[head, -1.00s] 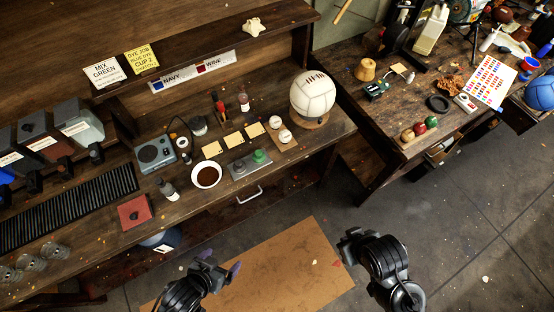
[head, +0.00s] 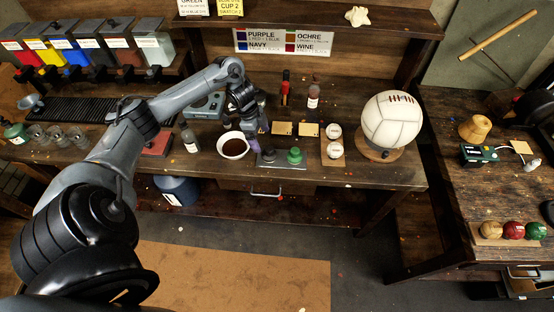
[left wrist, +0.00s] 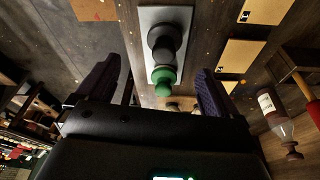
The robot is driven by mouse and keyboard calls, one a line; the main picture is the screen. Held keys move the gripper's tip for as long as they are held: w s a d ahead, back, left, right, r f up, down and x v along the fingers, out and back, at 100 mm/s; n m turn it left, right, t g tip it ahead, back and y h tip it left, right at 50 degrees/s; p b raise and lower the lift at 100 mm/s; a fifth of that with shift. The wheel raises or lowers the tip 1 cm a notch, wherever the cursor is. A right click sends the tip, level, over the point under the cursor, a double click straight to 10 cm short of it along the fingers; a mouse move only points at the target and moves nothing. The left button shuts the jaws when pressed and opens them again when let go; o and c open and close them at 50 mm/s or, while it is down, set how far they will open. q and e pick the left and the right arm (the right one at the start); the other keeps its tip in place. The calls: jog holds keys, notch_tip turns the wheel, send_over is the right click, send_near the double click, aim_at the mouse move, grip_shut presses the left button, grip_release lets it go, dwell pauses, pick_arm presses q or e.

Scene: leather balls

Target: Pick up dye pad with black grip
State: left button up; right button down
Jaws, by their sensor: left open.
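The dye pad with the black grip (head: 268,155) stands upright on a pale tray (head: 305,166) at the front of the bench. A pad with a green grip (head: 294,156) stands to its right on the same tray. My left gripper (head: 253,141) hangs over the tray's left end, close to the black grip and partly in front of the bench behind it. In the left wrist view its fingers (left wrist: 155,85) are open and empty. There the green grip (left wrist: 163,77) shows between them and the black grip (left wrist: 164,40) lies farther up. My right gripper is out of view.
A white bowl of brown liquid (head: 233,146) sits just left of my gripper. Tan cards (head: 282,128), two small white balls (head: 334,131) and a large white ball (head: 391,121) stand to the right. Bottles (head: 313,92) are behind.

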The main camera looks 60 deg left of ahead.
aim_at(268, 148)
pick_arm(q)
jog(key=x, duration=0.4)
jog(key=shift+w+d, duration=0.25)
jog(key=shift+w, duration=0.1)
jog(key=shift+x, duration=3.2)
jog(key=shift+w+a, duration=0.1)
jog(key=shift+a, duration=0.1)
jog(key=shift+c, duration=0.3)
jog(key=c, duration=1.1)
jog(key=shift+r, duration=0.1)
